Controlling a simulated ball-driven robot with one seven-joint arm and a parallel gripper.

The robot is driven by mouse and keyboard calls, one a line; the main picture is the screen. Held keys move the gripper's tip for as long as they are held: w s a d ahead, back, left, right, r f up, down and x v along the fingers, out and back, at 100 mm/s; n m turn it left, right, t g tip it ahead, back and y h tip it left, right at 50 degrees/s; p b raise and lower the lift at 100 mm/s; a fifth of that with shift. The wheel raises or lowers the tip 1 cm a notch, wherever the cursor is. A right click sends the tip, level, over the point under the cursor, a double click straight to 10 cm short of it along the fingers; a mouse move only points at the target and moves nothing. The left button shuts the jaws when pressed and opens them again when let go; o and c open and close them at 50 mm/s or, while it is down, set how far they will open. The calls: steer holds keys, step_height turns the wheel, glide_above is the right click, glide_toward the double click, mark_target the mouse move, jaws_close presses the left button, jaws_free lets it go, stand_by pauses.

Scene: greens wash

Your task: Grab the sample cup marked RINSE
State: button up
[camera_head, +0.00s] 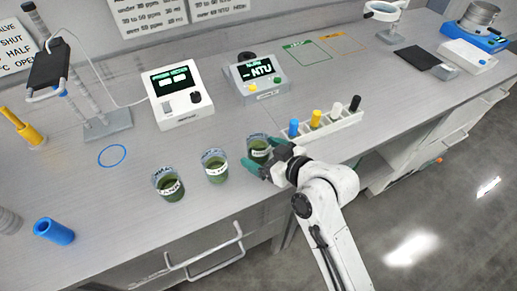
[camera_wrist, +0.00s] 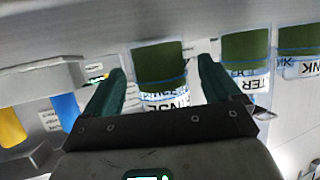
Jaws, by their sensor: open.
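Three clear cups of dark green liquid stand in a row on the bench. The right-hand cup in the head view (camera_head: 259,148) has a white label, which reads as RINSE, upside down, in the wrist view (camera_wrist: 160,65). My gripper (camera_head: 262,156) is open, its teal fingers on either side of this cup. In the wrist view the gripper (camera_wrist: 162,80) shows a gap between each finger and the cup. The middle cup (camera_head: 215,168) has a label ending in TER, and the left cup (camera_head: 168,185) one ending in NK; both labels are partly cut off in the wrist view.
A white rack (camera_head: 333,122) with blue, yellow, white and black-topped items stands close to the right of my gripper. Two meters, a white one (camera_head: 176,95) and a grey one (camera_head: 258,78), stand behind the cups. A blue cylinder (camera_head: 54,231) is at front left.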

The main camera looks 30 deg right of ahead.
steer(key=shift+x, duration=0.95)
steer(key=c, duration=1.1)
steer(key=shift+r, duration=0.1)
steer(key=shift+r, duration=0.9)
steer(key=s+r, duration=0.1)
steer(key=r, duration=0.1)
steer(key=s+r, duration=0.4)
steer(key=r, duration=0.1)
steer(key=shift+s+r+b, duration=0.1)
steer(key=shift+s+b, duration=0.05)
steer(key=shift+b, duration=0.2)
steer(key=s+r+p, duration=0.1)
steer(key=s+p, duration=0.1)
steer(key=s+r+p, duration=0.1)
steer(key=s+p, duration=0.1)
steer(key=s, duration=0.1)
steer(key=s+r+p, duration=0.1)
steer(key=s+p, duration=0.2)
steer(key=shift+s+r, duration=0.15)
steer(key=shift+r, duration=0.15)
